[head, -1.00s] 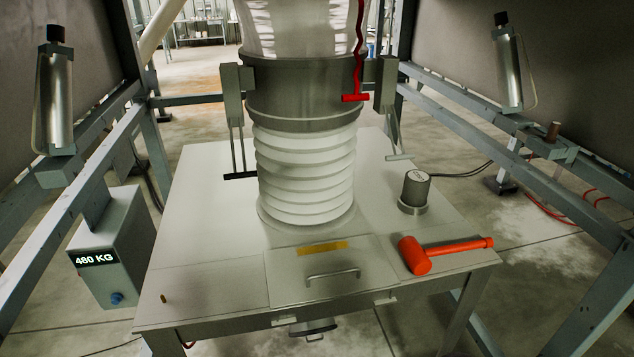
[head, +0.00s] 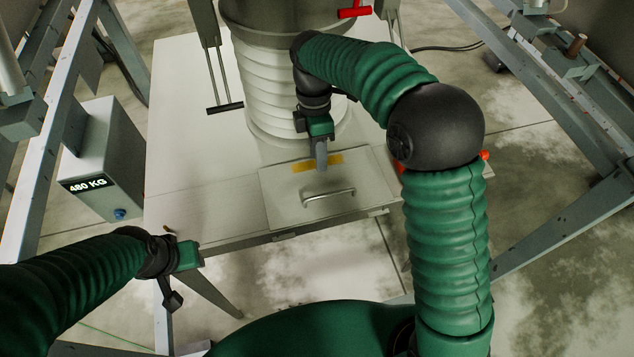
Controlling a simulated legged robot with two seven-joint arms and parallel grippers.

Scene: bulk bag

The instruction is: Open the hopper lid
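The hopper lid (head: 285,197) is a flat grey panel in the table top, lying flat and closed. It has a yellow label (head: 335,160) at its far edge and a bar handle (head: 329,195) nearer me. My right gripper (head: 321,160) points down over the label, just beyond the handle and apart from it. Its fingers show as one narrow grey piece, so I cannot tell their opening. My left gripper (head: 195,256) is at the table's front left edge, away from the lid. Its fingers are not clear.
A white ribbed spout (head: 270,90) stands behind the lid. A weight box reading 480 KG (head: 95,165) is at left. My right arm hides most of the red mallet (head: 485,155). The table's left part is clear. Frame beams (head: 570,225) flank both sides.

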